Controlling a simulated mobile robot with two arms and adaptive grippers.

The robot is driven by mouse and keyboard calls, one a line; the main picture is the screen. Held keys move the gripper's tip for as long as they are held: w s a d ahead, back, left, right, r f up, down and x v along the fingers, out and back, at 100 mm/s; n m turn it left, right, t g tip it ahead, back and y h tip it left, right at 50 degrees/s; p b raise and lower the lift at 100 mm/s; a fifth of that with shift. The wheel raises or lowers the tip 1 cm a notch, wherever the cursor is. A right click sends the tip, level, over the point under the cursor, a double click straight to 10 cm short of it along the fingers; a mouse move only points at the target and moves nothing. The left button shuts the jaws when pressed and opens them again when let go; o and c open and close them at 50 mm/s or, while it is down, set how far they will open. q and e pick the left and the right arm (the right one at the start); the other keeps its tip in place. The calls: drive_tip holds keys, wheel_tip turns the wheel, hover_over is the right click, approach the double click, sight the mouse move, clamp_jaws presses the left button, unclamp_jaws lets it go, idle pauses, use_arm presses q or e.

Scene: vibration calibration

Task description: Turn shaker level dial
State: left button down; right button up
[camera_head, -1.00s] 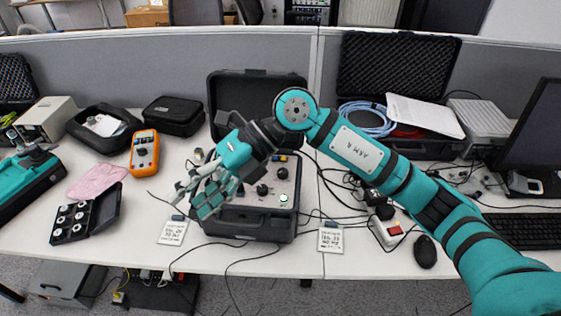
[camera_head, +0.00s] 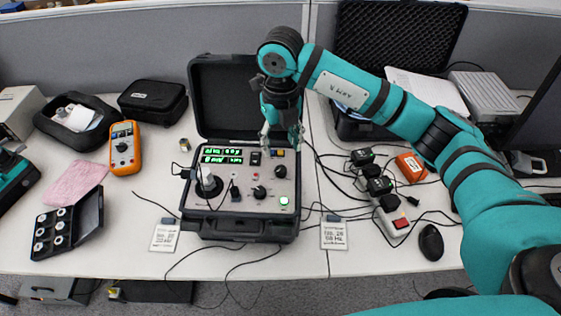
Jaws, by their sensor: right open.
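The shaker unit is an open black case (camera_head: 196,226) on the desk with a grey control panel. The panel carries lit green displays (camera_head: 222,155), a round shaker head (camera_head: 209,185) at left, and black dials, one at lower middle (camera_head: 259,192) and one at upper right (camera_head: 280,171). Their labels are too small to read, so I cannot tell which is the level dial. A green-lit button (camera_head: 284,201) is at lower right. My right gripper (camera_head: 281,135) is open and empty, pointing down over the panel's back right part, apart from the dials.
An orange multimeter (camera_head: 124,148), pink cloth (camera_head: 76,183) and box of round parts (camera_head: 72,222) lie left. Cards (camera_head: 333,236) lie at the desk's front. Black adapters (camera_head: 380,186), cables and a mouse (camera_head: 431,243) lie right. The raised lid (camera_head: 213,100) stands behind the panel.

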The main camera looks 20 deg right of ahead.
sight(281, 168)
wheel_tip(281, 168, down, 5)
drive_tip(key=shift+s+f+p, duration=0.15)
drive_tip(key=shift+p, duration=0.35)
wheel_tip(281, 168, down, 2)
drive_tip(key=shift+f, duration=0.6)
use_arm(q)
drive_tip(key=w, duration=0.1)
drive_tip(key=w+r, duration=0.2)
drive_tip(key=shift+w+d+t, duration=0.1)
drive_tip(key=shift+w+t, duration=0.15)
drive_tip(key=shift+t, duration=0.15)
use_arm(e)
clamp_jaws()
